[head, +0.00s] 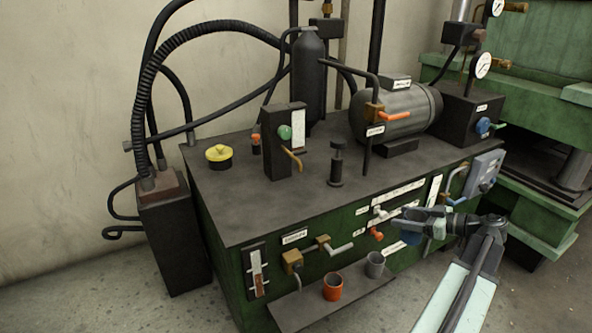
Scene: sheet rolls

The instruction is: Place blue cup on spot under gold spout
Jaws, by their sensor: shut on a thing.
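My gripper (405,222) is at the right of the bench front, shut on the blue cup (411,238). The cup is partly hidden by the fingers and hangs in front of the green panel, above and to the right of the low shelf. The gold spout (293,262) sticks out of the panel at the left, over the left part of the shelf (300,311). No marked spot can be made out under it; that part of the shelf looks bare.
An orange cup (332,287) and a grey cup (375,264) stand on the shelf, right of the gold spout. A grey-handled valve (335,247) and an orange-tipped fitting (376,235) stick out of the panel above them. A blue-grey box (485,172) is on the panel's right end.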

